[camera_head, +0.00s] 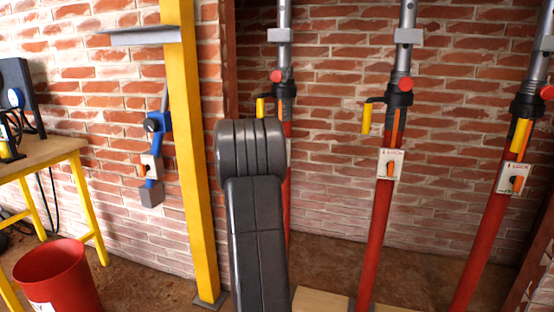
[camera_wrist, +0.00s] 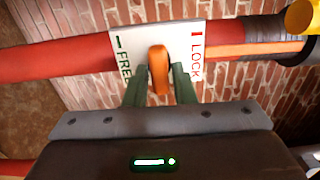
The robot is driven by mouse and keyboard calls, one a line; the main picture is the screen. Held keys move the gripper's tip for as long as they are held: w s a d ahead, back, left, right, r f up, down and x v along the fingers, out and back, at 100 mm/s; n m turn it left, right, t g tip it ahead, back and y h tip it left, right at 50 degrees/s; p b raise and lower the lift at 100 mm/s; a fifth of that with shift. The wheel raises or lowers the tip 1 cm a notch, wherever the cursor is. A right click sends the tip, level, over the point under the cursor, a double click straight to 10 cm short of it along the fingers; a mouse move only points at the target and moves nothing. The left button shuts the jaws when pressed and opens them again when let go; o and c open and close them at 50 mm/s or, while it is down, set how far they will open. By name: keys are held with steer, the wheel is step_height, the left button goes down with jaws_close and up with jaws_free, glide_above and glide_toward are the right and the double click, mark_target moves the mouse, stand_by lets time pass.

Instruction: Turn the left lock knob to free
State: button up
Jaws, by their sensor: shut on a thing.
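The orange lock knob (camera_wrist: 159,58) sits on a white plate (camera_wrist: 128,38) marked FREE in green on the left and LOCK in red on the right. My gripper (camera_wrist: 161,70) has its two green fingers on either side of the knob, shut on it. In the wrist view the knob stands roughly upright between the two words, across the red tube (camera_wrist: 50,60). In the head view my dark arm hides the gripper and this knob. The left prop (camera_head: 284,110) shows above and beside the arm, with a sliver of its plate.
A yellow post (camera_head: 190,150) stands left of my arm. A red bucket (camera_head: 58,278) and a table (camera_head: 45,160) are at far left.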

steer(key=shift+f, duration=0.1)
steer(key=o, duration=0.8)
steer(key=shift+s, duration=0.1)
steer(key=p+v, duration=0.1)
steer(key=v, duration=1.2)
steer(key=shift+s+a+p, duration=0.15)
steer(key=shift+s+p, duration=0.15)
steer(key=shift+p, duration=0.1)
steer(key=b+x, duration=0.1)
steer(key=x, duration=1.3)
steer(key=shift+s+b, duration=0.1)
steer(key=shift+b, duration=0.25)
